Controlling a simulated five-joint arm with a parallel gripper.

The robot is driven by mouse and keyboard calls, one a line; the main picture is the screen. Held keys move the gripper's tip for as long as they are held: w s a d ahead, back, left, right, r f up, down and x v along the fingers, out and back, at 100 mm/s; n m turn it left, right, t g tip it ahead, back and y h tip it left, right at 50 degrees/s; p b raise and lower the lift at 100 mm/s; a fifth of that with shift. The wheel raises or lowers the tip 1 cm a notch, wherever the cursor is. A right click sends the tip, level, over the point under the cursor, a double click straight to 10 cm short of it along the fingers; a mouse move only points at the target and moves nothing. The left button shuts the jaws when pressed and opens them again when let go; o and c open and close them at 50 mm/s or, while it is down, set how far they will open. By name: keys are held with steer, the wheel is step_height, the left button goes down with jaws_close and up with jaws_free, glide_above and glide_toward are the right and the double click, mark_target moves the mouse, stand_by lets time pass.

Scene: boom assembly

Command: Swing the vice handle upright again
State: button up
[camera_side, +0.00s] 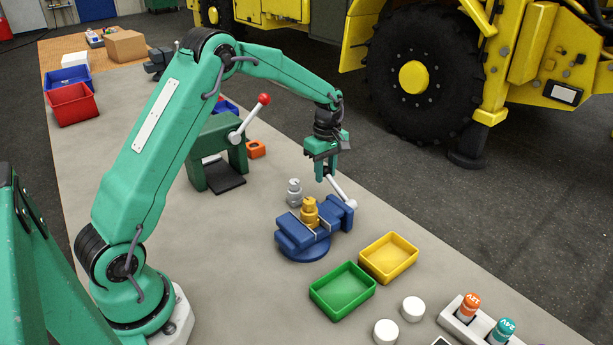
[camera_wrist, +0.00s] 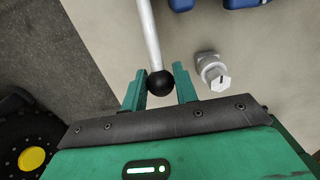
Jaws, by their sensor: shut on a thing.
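The blue vice (camera_side: 300,240) stands on the grey bench with a brass fitting (camera_side: 310,212) between its jaws. Its silver handle (camera_side: 341,189) leans up and to the left from the vice's right end, tilted rather than upright. My gripper (camera_side: 323,174) is above the vice, shut on the handle's upper end. In the wrist view, the handle's rod (camera_wrist: 150,35) ends in a black ball (camera_wrist: 160,83) between my two green fingers (camera_wrist: 161,88). In the side view the ball is hidden by the fingers.
A silver fitting (camera_side: 294,193) stands behind the vice, close to my gripper in the wrist view (camera_wrist: 212,72). A green tray (camera_side: 342,312) and a yellow tray (camera_side: 412,262) lie in front. A green press with a red-knobbed lever (camera_side: 250,118) stands at the back left.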

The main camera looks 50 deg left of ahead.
steer(key=o, duration=0.5)
steer(key=shift+f, duration=0.2)
steer(key=shift+a+f, duration=0.2)
steer(key=shift+c, duration=0.2)
steer(key=c, duration=0.5)
steer(key=shift+o, duration=0.2)
steer(key=shift+d+r, duration=0.1)
steer(key=shift+r, duration=0.05)
